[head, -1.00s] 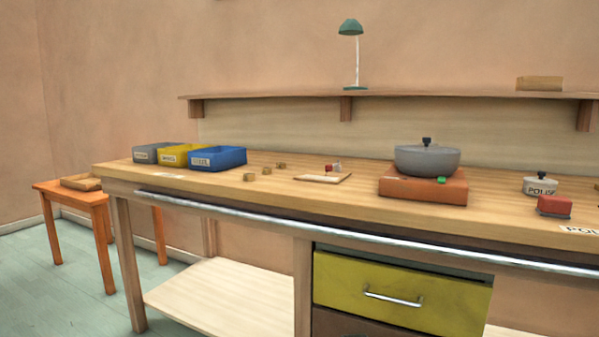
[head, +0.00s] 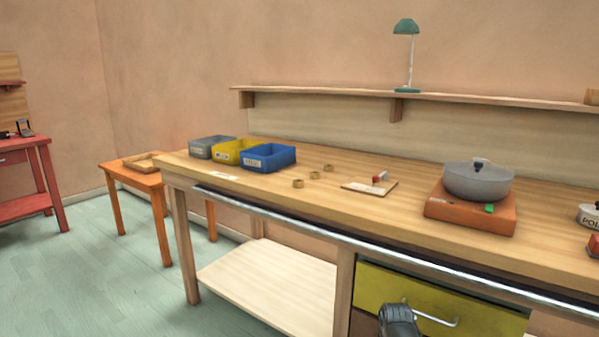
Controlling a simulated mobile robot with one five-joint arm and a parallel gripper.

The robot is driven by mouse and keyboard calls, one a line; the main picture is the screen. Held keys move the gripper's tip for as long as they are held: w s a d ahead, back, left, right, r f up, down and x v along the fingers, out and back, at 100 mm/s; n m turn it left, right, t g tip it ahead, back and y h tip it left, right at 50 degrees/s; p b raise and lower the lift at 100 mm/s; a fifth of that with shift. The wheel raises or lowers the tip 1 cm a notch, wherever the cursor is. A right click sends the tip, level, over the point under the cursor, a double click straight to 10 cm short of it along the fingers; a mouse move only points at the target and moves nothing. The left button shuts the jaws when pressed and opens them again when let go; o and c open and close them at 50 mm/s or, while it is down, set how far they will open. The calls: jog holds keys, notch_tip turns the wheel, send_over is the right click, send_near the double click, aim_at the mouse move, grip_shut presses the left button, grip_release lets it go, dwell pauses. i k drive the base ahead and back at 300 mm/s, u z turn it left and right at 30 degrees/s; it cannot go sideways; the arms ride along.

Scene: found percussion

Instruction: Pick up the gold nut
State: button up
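Three small gold-brown nuts lie on the wooden workbench (head: 340,203), right of the blue bin: a front nut (head: 298,183), a middle nut (head: 315,175) and a rear nut (head: 328,167). They are apart from each other and close in colour. At this size I cannot tell which one is the gold nut. A dark grey part of my arm's end, my gripper (head: 400,320), shows at the bottom edge in front of the yellow drawer. It is well below and away from the nuts. Its fingers cannot be made out.
Grey (head: 207,149), yellow (head: 228,155) and blue (head: 268,162) bins stand at the bench's left end. A small board (head: 360,188) with a red-and-white item lies right of the nuts. A grey pot (head: 478,182) sits on an orange block (head: 470,213). A metal rail (head: 330,233) runs along the front.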

aim_at(298, 183)
jog(key=u, duration=0.9)
jog(key=i, duration=1.4)
jog(key=u, duration=1.6)
